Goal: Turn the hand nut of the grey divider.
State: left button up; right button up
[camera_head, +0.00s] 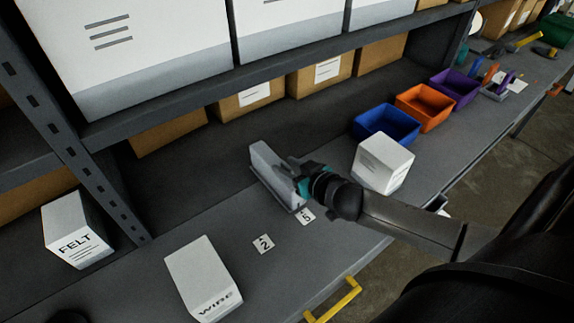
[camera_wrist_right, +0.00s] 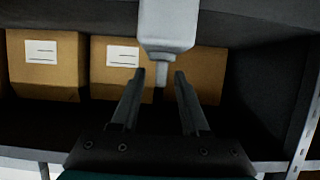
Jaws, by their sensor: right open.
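The grey divider (camera_head: 272,178) stands upright on the shelf in the middle of the head view. My right gripper (camera_head: 295,172) is at its right side, with the arm coming in from the right. In the right wrist view, a pale grey part (camera_wrist_right: 168,24) with a short narrower stub hangs down at the top middle. The stub's end sits between the tips of my open right gripper (camera_wrist_right: 160,80), with gaps on both sides. I cannot tell for sure whether this stub is the hand nut; in the head view the gripper hides that spot. My left gripper is not in view.
White boxes marked WIRE (camera_head: 203,278) and FELT (camera_head: 75,228) stand at left. Number cards (camera_head: 263,244) lie before the divider. A white box (camera_head: 382,163) and blue (camera_head: 386,124), orange (camera_head: 425,106) and purple (camera_head: 455,88) bins stand to the right. Cardboard boxes (camera_head: 320,74) line the back.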

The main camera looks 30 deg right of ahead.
jog(key=shift+w, duration=0.2)
jog(key=shift+c, duration=0.2)
grip_shut()
dwell(0.4)
